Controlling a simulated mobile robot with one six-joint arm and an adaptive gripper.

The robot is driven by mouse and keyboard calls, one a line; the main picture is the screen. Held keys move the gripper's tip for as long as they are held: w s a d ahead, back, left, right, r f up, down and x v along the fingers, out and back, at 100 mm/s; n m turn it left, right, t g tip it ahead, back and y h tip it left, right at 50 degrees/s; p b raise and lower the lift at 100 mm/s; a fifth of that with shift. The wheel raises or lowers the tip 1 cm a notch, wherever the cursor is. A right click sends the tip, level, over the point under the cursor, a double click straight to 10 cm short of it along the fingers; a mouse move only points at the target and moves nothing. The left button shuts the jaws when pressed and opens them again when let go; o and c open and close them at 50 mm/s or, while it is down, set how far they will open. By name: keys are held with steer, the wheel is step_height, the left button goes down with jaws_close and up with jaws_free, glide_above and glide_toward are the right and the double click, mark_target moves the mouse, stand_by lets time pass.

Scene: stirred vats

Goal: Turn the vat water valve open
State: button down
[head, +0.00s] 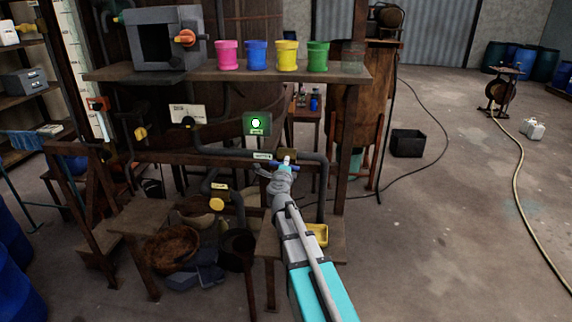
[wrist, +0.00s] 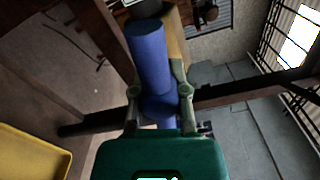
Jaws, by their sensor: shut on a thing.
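The water valve has a blue handle (wrist: 148,55), seen up close in the wrist view as a blue bar running between my fingers. In the head view the blue handle (head: 276,163) shows only in part at my gripper, just right of a small pale label (head: 263,156) on the pipe. My gripper (wrist: 160,92) is shut on the blue handle, one finger on each side. In the head view my gripper (head: 284,170) reaches up to the pipe from below and hides most of the valve.
Coloured cups stand on the shelf (head: 225,73) above, beside a grey box with an orange knob (head: 185,38). A green-lit sign (head: 257,123) hangs above the pipe. A yellow tray (head: 318,234) lies below my gripper. A grey pipe (head: 322,180) bends down at its right.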

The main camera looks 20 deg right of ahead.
steer(key=shift+s+a, duration=0.1)
steer(key=shift+s, duration=0.05)
steer(key=c, duration=0.8)
jaws_free()
steer(key=shift+f, duration=0.1)
steer(key=shift+o, duration=0.8)
steer(key=v, duration=1.2)
steer(key=shift+a, duration=0.1)
